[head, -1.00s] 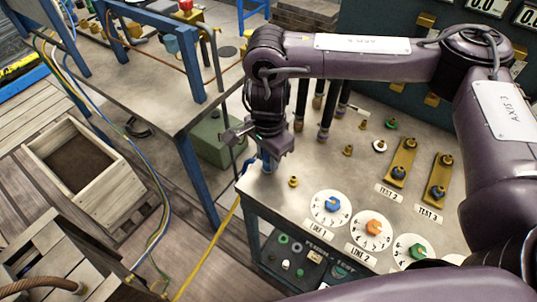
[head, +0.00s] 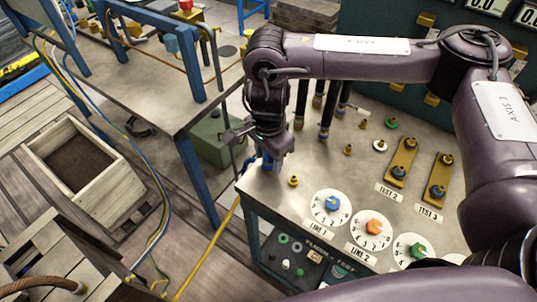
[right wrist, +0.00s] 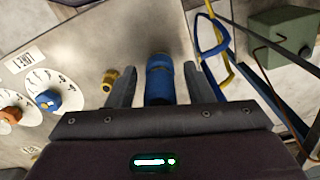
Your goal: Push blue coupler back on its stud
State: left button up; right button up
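The blue coupler (right wrist: 160,80) is upright-looking between the two fingers of my right gripper (right wrist: 160,90) in the right wrist view. A narrow gap shows on each side of it, so the fingers stand open around it. In the head view my right gripper (head: 268,161) is low over the near left corner of the bench, and the coupler is mostly hidden by it. I cannot tell whether the coupler is seated on a stud. A bare brass stud (head: 293,181) stands just right of the gripper; it also shows in the right wrist view (right wrist: 110,79). My left gripper is not in view.
The steel bench top (head: 275,205) carries dials, including one with a blue knob (head: 332,204), and several brass fittings. A blue hose (right wrist: 212,38) and a yellow one (right wrist: 221,70) pass beside the gripper. A green box (head: 212,138) stands beyond the bench's left side.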

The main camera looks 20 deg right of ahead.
jog(key=shift+o, duration=0.3)
jog(key=shift+r+p, duration=0.3)
jog(key=shift+r, duration=3.65)
